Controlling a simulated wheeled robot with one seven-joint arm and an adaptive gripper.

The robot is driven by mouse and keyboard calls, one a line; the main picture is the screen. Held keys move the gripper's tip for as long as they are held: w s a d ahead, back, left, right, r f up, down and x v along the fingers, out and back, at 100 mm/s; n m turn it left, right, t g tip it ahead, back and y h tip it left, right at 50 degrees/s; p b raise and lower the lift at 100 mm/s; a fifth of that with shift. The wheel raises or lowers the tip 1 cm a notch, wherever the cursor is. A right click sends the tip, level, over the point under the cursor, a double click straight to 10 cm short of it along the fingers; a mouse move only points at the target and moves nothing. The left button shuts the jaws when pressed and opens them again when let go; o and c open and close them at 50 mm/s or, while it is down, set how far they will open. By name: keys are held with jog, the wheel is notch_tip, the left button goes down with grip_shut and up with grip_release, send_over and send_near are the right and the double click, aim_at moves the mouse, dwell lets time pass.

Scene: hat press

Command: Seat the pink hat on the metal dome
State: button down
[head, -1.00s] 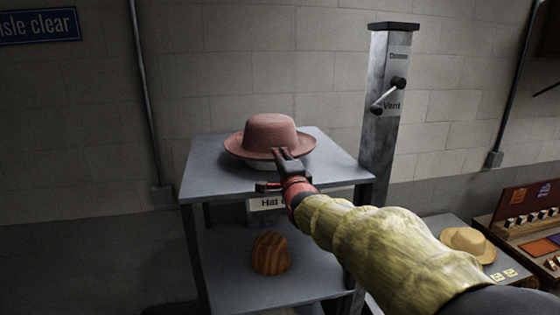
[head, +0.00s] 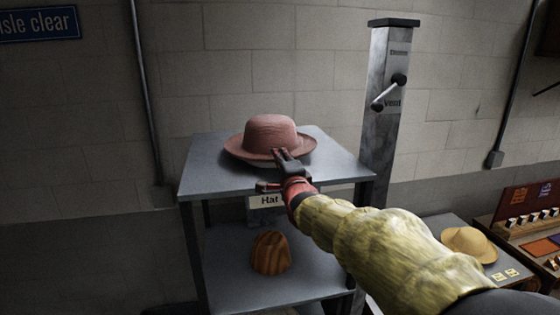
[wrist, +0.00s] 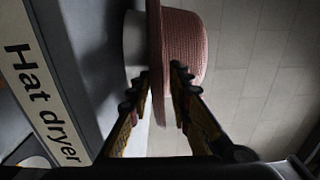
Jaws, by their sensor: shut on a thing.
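The pink hat (head: 270,132) is crown up over the upper shelf (head: 205,180) of the grey stand. My gripper (head: 279,155) is shut on the near edge of its brim. In the wrist view the hat (wrist: 186,45) appears sideways, with the brim between the fingertips of my gripper (wrist: 160,80). A pale rounded form (wrist: 134,42) shows between the brim and the shelf in the wrist view. It may be the metal dome, but the hat hides most of it. I cannot tell whether the hat rests fully on it.
A "Hat dryer" label (wrist: 40,105) is on the shelf's front edge. A brown ridged dome (head: 271,253) stands on the lower shelf. A grey post with a lever (head: 389,94) rises at the back right. A yellow hat (head: 467,243) lies on the right-hand table.

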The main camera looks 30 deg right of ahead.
jog(key=shift+f+b, duration=0.25)
jog(key=shift+b, duration=0.1)
jog(key=c, duration=1.6)
grip_release()
jog(key=shift+o, duration=0.2)
jog(key=shift+s, duration=0.1)
jog(key=v, duration=1.2)
